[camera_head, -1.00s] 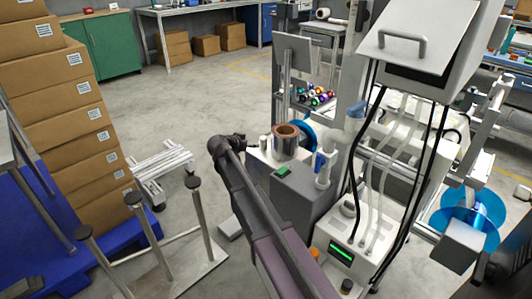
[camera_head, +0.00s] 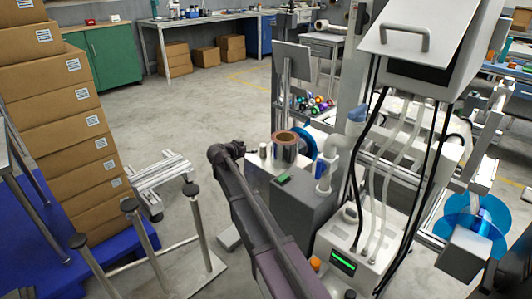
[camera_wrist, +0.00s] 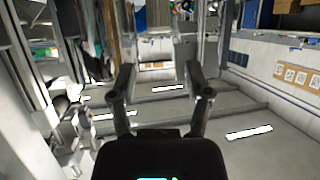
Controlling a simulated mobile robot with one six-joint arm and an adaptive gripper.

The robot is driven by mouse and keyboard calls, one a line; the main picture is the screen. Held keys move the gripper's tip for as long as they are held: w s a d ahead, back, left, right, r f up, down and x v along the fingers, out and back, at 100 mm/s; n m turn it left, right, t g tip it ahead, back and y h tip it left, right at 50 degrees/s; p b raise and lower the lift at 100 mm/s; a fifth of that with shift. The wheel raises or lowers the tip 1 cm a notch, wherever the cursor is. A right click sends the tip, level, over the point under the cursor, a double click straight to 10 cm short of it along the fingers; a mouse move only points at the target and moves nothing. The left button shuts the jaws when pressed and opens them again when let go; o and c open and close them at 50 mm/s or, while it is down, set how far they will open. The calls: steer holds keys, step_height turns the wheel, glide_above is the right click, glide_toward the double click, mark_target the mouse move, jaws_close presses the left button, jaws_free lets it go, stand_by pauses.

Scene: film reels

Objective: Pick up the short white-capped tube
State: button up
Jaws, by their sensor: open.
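My gripper (camera_wrist: 158,82) is open in the wrist view, its two dark fingers apart with nothing between them. In the head view my arm reaches up from the bottom, and its end is near the machine's left side. A small pale upright cylinder (camera_head: 263,150) stands on the machine's top, beside a copper-and-silver film roll (camera_head: 285,148); I cannot tell whether it is the short white-capped tube. No white-capped tube can be made out in the wrist view.
Stacked brown boxes (camera_head: 58,115) stand on the left. Metal posts (camera_head: 199,225) rise from the floor near my arm. A grey machine with a screen (camera_head: 343,259) and hanging cables fills the right.

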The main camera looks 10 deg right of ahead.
mark_target(261, 147)
steer(key=shift+b+x, duration=0.95)
steer(key=shift+x, duration=2.05)
steer(key=shift+w, duration=0.1)
steer(key=shift+b+x, duration=1)
steer(key=shift+x, duration=1.55)
jaws_close()
